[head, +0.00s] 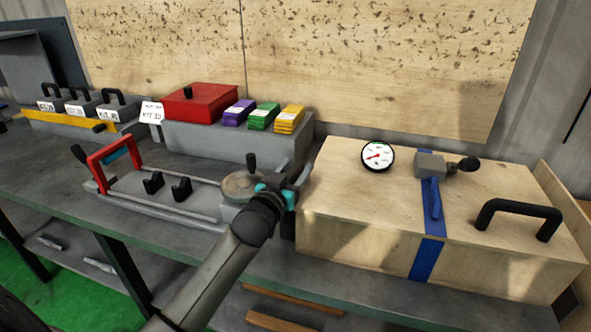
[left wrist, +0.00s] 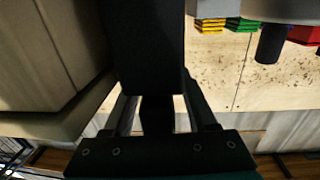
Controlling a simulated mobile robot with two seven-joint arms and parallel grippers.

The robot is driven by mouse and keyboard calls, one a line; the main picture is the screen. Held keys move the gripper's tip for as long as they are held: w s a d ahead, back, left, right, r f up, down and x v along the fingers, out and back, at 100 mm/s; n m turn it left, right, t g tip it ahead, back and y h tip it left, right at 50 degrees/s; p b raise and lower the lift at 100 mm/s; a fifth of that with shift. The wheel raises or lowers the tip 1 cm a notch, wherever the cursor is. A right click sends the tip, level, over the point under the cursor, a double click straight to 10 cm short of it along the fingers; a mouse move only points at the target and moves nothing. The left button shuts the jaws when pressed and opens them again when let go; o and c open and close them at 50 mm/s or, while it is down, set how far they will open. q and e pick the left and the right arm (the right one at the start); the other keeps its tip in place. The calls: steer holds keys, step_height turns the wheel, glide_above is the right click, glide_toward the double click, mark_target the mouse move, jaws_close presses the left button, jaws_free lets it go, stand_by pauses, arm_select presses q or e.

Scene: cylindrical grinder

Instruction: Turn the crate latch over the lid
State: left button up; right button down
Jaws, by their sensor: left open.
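The wooden crate (head: 365,238) stands at the right of the bench with its lid (head: 345,180) on top. A blue strap (head: 427,258) runs over the lid and down the front. A grey block with a black knob, apparently the latch (head: 430,164), sits on the lid at the strap's far end. A black handle (head: 520,207) is at the lid's right. My left gripper (head: 296,178) is open and empty beside the crate's left end, well left of the latch. Whether it touches the crate cannot be told. In the left wrist view the crate's wooden side (left wrist: 60,55) appears at left.
A round dial gauge (head: 377,156) is on the lid's far side. Left of my gripper is a grey fixture (head: 160,190) with a red handle. Behind it a grey step (head: 200,140) carries a red box (head: 200,102) and coloured stacks. A wooden board backs the bench.

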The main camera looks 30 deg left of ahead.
arm_select(q)
jaws_close()
stand_by(0.3)
stand_by(1.1)
